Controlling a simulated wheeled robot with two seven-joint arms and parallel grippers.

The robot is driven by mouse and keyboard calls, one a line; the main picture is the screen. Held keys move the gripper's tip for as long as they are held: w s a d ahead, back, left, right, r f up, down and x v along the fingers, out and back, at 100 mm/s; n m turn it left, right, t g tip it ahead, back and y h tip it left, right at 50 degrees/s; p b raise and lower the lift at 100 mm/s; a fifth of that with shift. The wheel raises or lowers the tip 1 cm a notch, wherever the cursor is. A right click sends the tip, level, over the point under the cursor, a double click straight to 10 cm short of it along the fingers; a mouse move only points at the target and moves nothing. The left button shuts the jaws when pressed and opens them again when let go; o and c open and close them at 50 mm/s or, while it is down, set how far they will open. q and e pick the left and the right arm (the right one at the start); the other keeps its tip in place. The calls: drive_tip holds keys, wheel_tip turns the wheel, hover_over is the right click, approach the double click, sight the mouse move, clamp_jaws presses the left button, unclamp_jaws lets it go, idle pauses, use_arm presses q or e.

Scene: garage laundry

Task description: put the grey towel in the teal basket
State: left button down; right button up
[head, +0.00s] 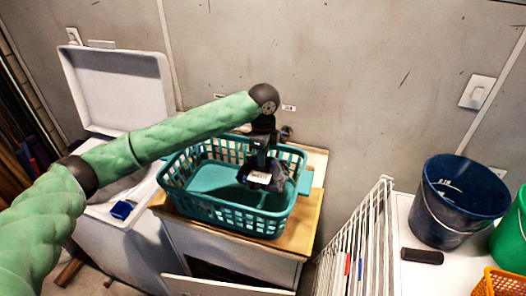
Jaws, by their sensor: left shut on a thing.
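The teal basket (222,212) stands on a wooden-topped cabinet in the middle of the head view. My left gripper (262,180) reaches in from above and is inside the basket's outline, toward its right side. It is shut on a dark grey bundle, the grey towel (280,176), which hangs at the jaws inside the basket's outline. I cannot tell whether the towel touches the basket floor. My right gripper is not in view.
A washer with a raised white lid (120,92) stands left, with a blue brush (122,210) on it. A white drying rack (358,240) stands right of the cabinet. Beyond it, a dark blue bucket (440,225) and a dark block (422,256) sit on a white surface.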

use_arm(q)
drive_tip(key=c, duration=1.3)
unclamp_jaws()
drive_tip(key=shift+c, duration=0.2)
drive_tip(key=shift+o, duration=0.4)
drive_tip(key=shift+f, duration=0.1)
drive_tip(key=shift+r+p, duration=0.3)
drive_tip(key=shift+r, duration=0.05)
wheel_tip(320, 180, up, 4)
drive_tip(key=p, duration=0.3)
drive_tip(key=shift+r+p, duration=0.7)
drive_tip(key=shift+r, duration=1.5)
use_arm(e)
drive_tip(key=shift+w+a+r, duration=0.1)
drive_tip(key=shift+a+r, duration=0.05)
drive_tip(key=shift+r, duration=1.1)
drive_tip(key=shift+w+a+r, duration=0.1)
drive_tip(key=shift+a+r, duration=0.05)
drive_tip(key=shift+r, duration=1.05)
